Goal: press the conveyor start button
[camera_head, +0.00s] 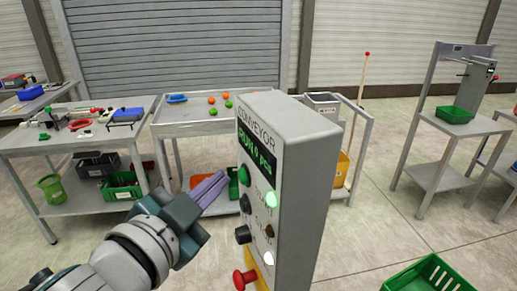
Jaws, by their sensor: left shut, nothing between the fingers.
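The grey control box (305,170) labelled CONVEYOR stands upright in the middle, close to me. Its lit green display (257,154) seems to read RUN and a count in PCS. Below are a green button (243,176), a dark button (245,204), a black knob (242,235) and a red mushroom button (243,279). A green lamp (271,199) and a white lamp (268,259) glow; the lamp between them is dark. My left gripper (221,178) is shut and empty, its purple fingertips just left of the green button, with a small gap visible. My right gripper is out of view.
A table with coloured balls (212,100) stands behind the box. A workbench (25,142) with tools and crates is at the left. A grey stand (437,155) holding a green bin is at the right. A green crate (428,279) sits at lower right.

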